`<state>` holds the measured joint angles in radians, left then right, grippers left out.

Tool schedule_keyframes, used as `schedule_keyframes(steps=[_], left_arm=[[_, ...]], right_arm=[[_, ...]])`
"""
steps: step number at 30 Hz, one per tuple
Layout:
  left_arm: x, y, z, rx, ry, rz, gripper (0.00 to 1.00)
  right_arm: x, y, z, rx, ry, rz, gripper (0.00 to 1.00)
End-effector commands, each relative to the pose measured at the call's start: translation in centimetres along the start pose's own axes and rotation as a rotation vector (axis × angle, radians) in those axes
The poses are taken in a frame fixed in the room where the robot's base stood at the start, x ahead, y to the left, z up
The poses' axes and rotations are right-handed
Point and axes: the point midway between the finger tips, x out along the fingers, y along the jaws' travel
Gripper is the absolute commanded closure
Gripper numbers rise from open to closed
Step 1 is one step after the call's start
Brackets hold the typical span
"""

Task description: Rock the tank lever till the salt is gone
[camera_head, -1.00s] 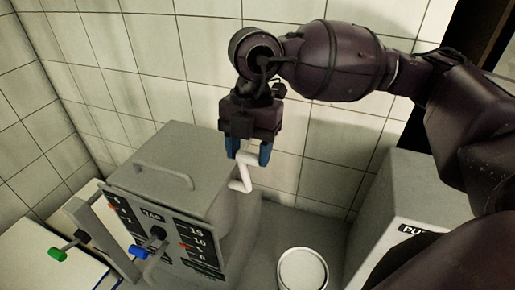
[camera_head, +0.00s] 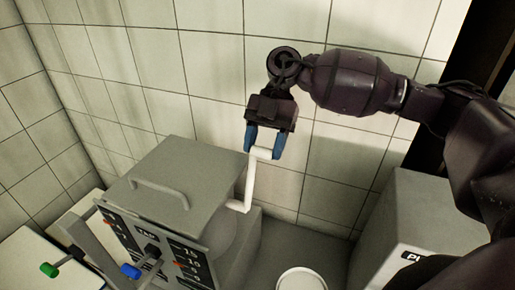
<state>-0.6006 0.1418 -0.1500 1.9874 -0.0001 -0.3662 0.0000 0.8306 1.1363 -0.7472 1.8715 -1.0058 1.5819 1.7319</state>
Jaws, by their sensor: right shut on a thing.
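A grey tank (camera_head: 203,203) stands at the lower left with its lid closed. A white cranked lever (camera_head: 249,185) rises from its right side, nearly upright with a slight lean to the right at the top. My right gripper (camera_head: 263,153) is shut on the lever's top crosspiece, its blue fingers at either end of it. No salt shows; the inside of the tank is hidden. My left gripper is not in view.
The tank's dark front panel (camera_head: 148,250) has scales, red markers and a blue knob (camera_head: 130,271). A green knob (camera_head: 49,270) is at far left. A white round dish (camera_head: 301,280) and a grey box (camera_head: 420,215) stand right of the tank. A tiled wall is behind.

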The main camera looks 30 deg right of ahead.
Motion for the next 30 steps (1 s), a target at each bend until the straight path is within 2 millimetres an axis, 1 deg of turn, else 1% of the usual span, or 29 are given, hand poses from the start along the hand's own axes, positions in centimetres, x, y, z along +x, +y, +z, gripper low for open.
schedule_keyframes(steps=[3, 9, 25, 26, 29, 30], left_arm=[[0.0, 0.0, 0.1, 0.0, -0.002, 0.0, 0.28], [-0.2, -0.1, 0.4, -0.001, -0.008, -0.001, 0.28], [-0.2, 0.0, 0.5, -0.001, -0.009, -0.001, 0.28], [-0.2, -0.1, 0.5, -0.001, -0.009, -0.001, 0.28], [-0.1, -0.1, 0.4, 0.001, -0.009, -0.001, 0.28], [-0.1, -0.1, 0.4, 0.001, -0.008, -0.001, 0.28]], right_arm=[[-0.4, -0.1, 0.8, 0.003, 0.004, -0.004, 0.92], [-0.6, -0.1, 1.7, 0.004, 0.001, -0.004, 0.92], [-0.5, -0.2, 2.2, 0.007, -0.002, -0.007, 0.92], [-0.5, -0.2, 2.2, 0.007, -0.002, -0.007, 0.45], [-0.5, -0.1, 2.1, 0.006, -0.001, -0.006, 0.3], [-0.5, -0.1, 2.1, 0.005, 0.0, -0.005, 0.28]])
